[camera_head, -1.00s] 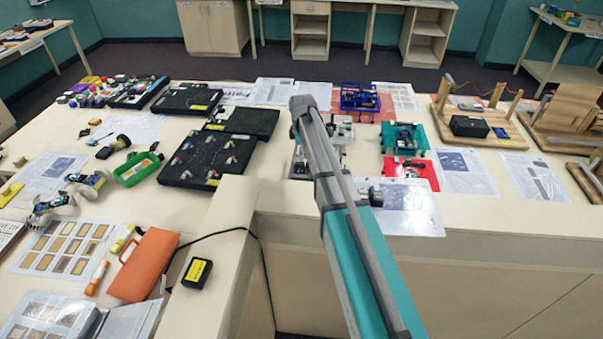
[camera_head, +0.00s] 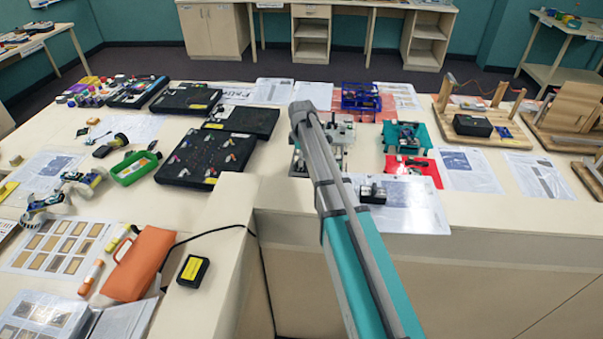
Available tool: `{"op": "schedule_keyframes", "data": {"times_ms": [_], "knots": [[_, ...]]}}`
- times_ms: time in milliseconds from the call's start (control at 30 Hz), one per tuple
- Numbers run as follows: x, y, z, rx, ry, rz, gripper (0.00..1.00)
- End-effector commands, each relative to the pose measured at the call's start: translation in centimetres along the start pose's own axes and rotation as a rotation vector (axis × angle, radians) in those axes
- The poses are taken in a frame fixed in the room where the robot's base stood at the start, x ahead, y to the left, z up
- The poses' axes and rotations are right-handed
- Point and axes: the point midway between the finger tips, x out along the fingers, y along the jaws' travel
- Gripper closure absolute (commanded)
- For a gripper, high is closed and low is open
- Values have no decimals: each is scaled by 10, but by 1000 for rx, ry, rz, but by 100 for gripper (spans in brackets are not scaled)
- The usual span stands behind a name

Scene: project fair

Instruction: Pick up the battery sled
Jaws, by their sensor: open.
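I cannot tell for certain which thing is the battery sled. A small dark block with pale parts on top (camera_head: 372,193) rests at the left part of a clear laminated sheet (camera_head: 418,216), just right of my arm; it may be the sled. A black box with a yellow label (camera_head: 193,270) lies on the near left table, close to a black cable. My gripper is hidden behind the arm or out of the picture.
A pale device (camera_head: 340,130) is partly hidden behind my arm. A blue rack (camera_head: 360,97), a teal tray (camera_head: 407,138) and a red mat (camera_head: 420,178) crowd the table to the right. Black cases (camera_head: 206,160) and an orange pouch (camera_head: 140,264) stand left.

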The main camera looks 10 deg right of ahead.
Motion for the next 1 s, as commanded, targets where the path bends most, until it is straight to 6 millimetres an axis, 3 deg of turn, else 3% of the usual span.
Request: {"op": "schedule_keyframes", "data": {"times_ms": [233,900,1000], "knots": [[16,0,0,0,0,0,43],[17,0,0,0,0,0,43],[17,0,0,0,0,0,60]]}}
